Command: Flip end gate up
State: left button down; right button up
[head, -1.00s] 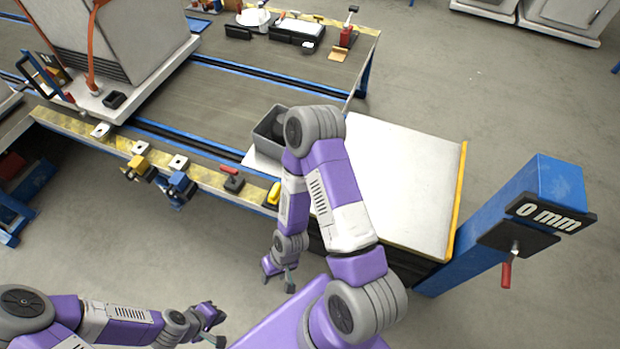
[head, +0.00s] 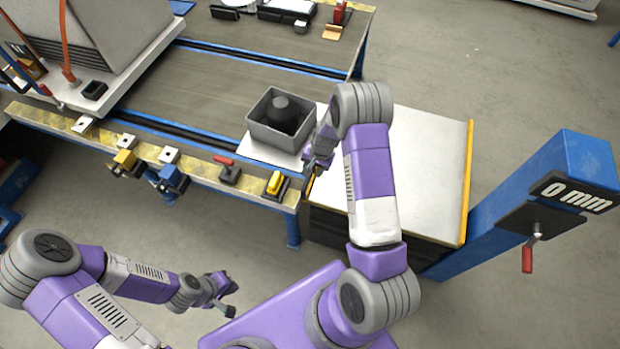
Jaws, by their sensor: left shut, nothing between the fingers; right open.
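I cannot tell for sure which part is the end gate. At the right end of the workbench's front rail sits a small black fixture with a yellow handle (head: 275,183). Left of it is a similar black fixture with a red handle (head: 224,160). My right gripper (head: 309,180) is open and empty beside the bench's right end, just right of the yellow handle and apart from it. Its fingers are small and partly hidden by my arm. My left gripper (head: 228,302) is shut and empty, low in front of the bench.
A grey bin (head: 258,130) with a dark round object stands behind the fixtures. A white platform (head: 425,165) with a yellow edge lies right of the bench. Yellow (head: 124,160) and blue (head: 172,181) clamps line the rail.

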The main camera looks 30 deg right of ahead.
aim_at(309, 177)
jog(key=f, duration=0.2)
jog(key=w+f+b, duration=0.1)
jog(key=f, duration=0.1)
jog(key=f+b, duration=0.1)
jog(key=f, duration=0.2)
jog(key=shift+w+a, duration=0.2)
jog(key=shift+w, duration=0.2)
grip_shut()
